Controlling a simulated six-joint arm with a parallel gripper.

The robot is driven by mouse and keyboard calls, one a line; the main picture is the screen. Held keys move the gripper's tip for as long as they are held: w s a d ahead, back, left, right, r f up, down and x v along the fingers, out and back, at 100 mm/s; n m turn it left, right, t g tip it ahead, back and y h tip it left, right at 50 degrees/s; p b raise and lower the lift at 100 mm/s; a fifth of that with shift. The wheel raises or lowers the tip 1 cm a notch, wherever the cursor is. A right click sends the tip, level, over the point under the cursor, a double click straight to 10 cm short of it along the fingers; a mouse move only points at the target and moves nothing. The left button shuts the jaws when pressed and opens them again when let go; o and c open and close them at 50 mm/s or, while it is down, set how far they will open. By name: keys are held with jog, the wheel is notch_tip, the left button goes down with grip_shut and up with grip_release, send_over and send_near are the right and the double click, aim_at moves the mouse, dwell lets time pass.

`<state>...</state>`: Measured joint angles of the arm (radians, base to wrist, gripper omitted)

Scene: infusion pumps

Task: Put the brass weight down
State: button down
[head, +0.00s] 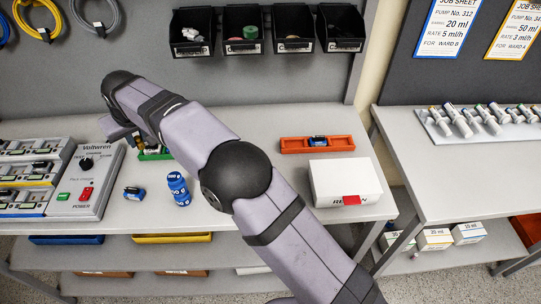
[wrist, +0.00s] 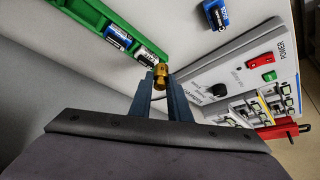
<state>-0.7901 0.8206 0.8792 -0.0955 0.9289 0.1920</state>
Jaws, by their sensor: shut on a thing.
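The brass weight (wrist: 161,71) is a small gold-coloured piece between the fingertips of my gripper (wrist: 160,80) in the wrist view. My gripper is shut on it. The weight appears close to the end of a green tray (wrist: 88,12) that holds blue-and-silver batteries (wrist: 118,37). I cannot tell whether the weight touches the tray or the table. In the head view my arm reaches to the left back of the table, and the green tray (head: 153,156) shows partly beside it.
A grey power unit (head: 86,181) with a dial and red and green buttons stands left. An orange tray (head: 317,144) and a white box (head: 345,181) are to the right.

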jog(key=w+d+f+n+g+y+p, duration=0.1)
jog(key=w+d+n+p, duration=0.15)
jog(key=d, duration=0.95)
jog(key=w+d+f+n+g+y+p, duration=0.1)
jog(key=w+d+n, duration=0.2)
jog(key=d, duration=0.9)
jog(key=s+d+r+n+g+p, duration=0.1)
jog(key=s+d+n+p, duration=0.15)
jog(key=d, duration=0.75)
jog(key=s+d+r+n+g+p, duration=0.1)
jog(key=s+d+r+n+g, duration=0.15)
jog(key=d, duration=0.65)
jog(key=shift+t, duration=0.45)
jog(key=shift+d+f+p, duration=0.15)
jog(key=shift+f+p, duration=1.85)
jog(key=shift+f, duration=3.35)
jog(key=shift+f, duration=0.2)
jog(key=c, duration=1.9)
grip_release()
jog(key=shift+r, duration=0.1)
jog(key=shift+c, duration=0.2)
jog(key=shift+r, duration=0.1)
